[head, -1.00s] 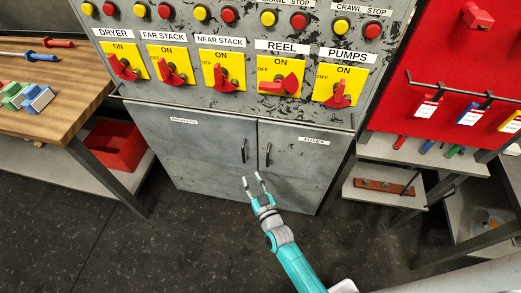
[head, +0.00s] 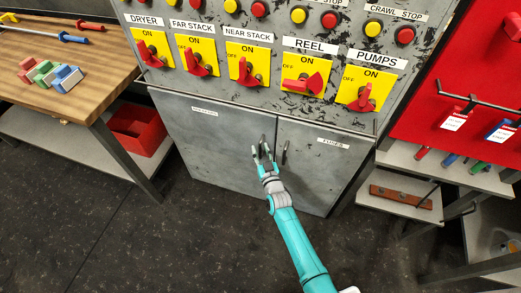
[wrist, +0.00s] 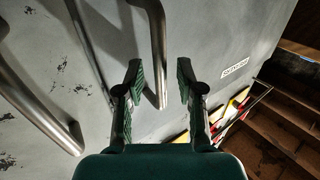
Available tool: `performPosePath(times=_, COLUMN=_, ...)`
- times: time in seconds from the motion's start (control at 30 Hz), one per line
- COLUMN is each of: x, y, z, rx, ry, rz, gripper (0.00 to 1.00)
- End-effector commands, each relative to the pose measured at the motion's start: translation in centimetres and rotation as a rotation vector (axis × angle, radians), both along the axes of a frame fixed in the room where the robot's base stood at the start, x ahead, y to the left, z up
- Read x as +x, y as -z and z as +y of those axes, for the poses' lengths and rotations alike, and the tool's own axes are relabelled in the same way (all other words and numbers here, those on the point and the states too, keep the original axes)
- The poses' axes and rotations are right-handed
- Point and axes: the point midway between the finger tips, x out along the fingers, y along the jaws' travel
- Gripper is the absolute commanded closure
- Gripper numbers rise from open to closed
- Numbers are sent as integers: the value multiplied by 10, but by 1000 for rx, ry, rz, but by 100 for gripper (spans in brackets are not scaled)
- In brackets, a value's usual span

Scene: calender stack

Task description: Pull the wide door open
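The grey cabinet under the switch panel has two doors. The wide door (head: 213,135) is the left one, and it is closed. Its upright bar handle (wrist: 157,50) shows in the wrist view between my fingers, with space on both sides. My gripper (head: 261,152) is open at this handle in the head view, partly hiding it; it also shows in the wrist view (wrist: 159,75). The narrower right door (head: 317,170), labelled FUSES, is closed too. Its handle (head: 285,152) stands just right of my gripper, and shows at the left in the wrist view (wrist: 35,105).
A wooden workbench (head: 60,95) with a red bin (head: 138,130) beneath stands left of the cabinet. A shelf unit (head: 400,205) stands close on the right. The dark floor (head: 150,245) in front of the cabinet is clear.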

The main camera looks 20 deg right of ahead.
Motion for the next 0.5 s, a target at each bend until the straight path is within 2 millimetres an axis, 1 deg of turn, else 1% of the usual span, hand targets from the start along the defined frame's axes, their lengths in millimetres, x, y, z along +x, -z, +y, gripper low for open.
performPosePath(times=0.13, x=5, y=1, z=0, rx=0, ry=0, rz=1, gripper=63)
performPosePath(times=0.37, x=5, y=0, z=0, rx=-1, ry=0, rz=1, gripper=63)
performPosePath(times=0.4, x=5, y=0, z=0, rx=-1, ry=0, rz=1, gripper=68)
performPosePath(times=0.47, x=5, y=0, z=0, rx=-1, ry=0, rz=1, gripper=83)
performPosePath(times=0.5, x=5, y=0, z=0, rx=-1, ry=0, rz=1, gripper=93)
